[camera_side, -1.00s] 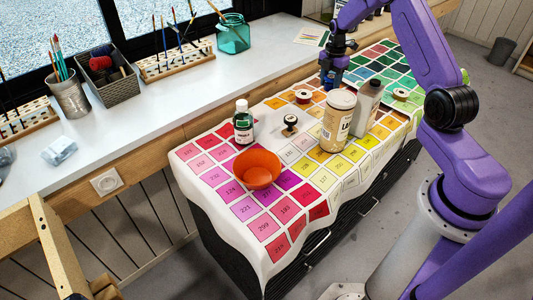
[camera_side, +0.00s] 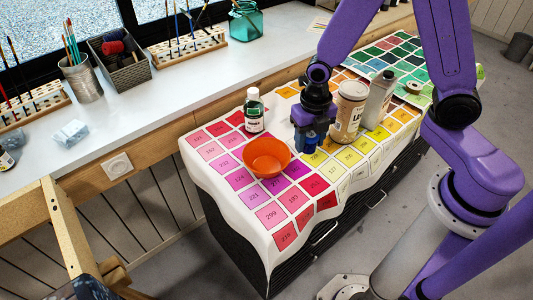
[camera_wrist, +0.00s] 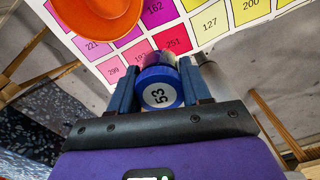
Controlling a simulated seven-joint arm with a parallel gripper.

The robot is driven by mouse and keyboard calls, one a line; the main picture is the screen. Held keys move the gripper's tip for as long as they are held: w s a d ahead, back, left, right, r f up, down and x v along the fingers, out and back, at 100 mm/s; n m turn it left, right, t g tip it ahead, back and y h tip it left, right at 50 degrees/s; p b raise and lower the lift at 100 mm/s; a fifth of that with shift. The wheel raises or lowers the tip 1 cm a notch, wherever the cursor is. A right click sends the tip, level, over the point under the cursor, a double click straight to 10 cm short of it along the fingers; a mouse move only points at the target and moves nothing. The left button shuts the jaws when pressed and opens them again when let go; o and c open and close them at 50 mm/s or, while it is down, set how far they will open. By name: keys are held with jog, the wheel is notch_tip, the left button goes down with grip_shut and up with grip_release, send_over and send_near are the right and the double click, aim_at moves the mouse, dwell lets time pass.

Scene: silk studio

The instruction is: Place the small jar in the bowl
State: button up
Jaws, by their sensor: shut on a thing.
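The small jar with a blue lid marked 53 (camera_wrist: 159,94) is between the two fingers of my gripper (camera_wrist: 160,88) in the wrist view. In the side view my gripper (camera_side: 312,125) is shut on the jar (camera_side: 309,146), low over the colour chart, just right of the bowl. The orange bowl (camera_side: 267,157) stands on the chart and looks empty. It also shows at the top left of the wrist view (camera_wrist: 103,12). I cannot tell whether the jar touches the chart.
A green bottle with a white cap (camera_side: 253,111) stands behind the bowl. A large cream-labelled jar (camera_side: 347,111) and a grey bottle (camera_side: 379,99) stand close to my gripper's right. The colour-chart cloth (camera_side: 224,160) has free room left and in front of the bowl.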

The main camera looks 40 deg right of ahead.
jog(key=s+n, duration=0.1)
jog(key=s, duration=0.1)
send_over(267, 167)
notch_tip(267, 167, down, 9)
jog(key=shift+s+f, duration=0.1)
jog(key=shift+s, duration=0.05)
jog(key=shift+f, duration=0.2)
jog(key=shift+w+f, duration=0.2)
jog(key=shift+f, duration=1.4)
jog(key=shift+f, duration=0.1)
jog(key=o, duration=0.8)
